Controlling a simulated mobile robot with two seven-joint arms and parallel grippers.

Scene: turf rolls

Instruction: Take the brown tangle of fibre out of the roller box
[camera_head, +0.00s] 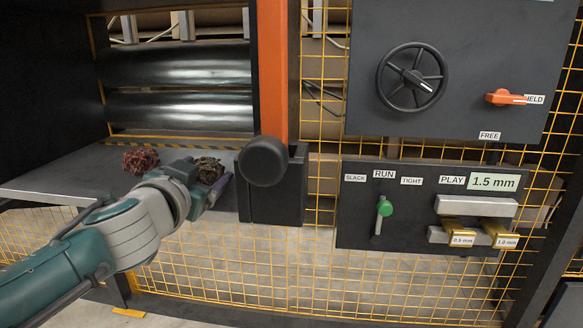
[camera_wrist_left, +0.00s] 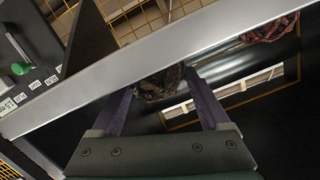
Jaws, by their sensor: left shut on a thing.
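The brown tangle of fibre (camera_head: 209,170) is at the front of the dark shelf below the rollers, near the orange post. In the left wrist view the tangle (camera_wrist_left: 160,84) sits between the two purple fingers, partly hidden behind a grey metal edge. My left gripper (camera_head: 206,178) comes in from the front left and is shut on the tangle. A purple finger shows at its right side; the other finger is mostly hidden in the head view. The roller box has two dark shiny rollers (camera_head: 178,108) behind the shelf. My right gripper is in neither view.
A red tangle (camera_head: 140,160) lies on the shelf (camera_head: 60,180) to the left of the brown one; it also shows in the wrist view (camera_wrist_left: 268,28). A black round knob (camera_head: 263,161) and orange post (camera_head: 272,70) stand close on the right. Control panels (camera_head: 350,215) hang on yellow mesh.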

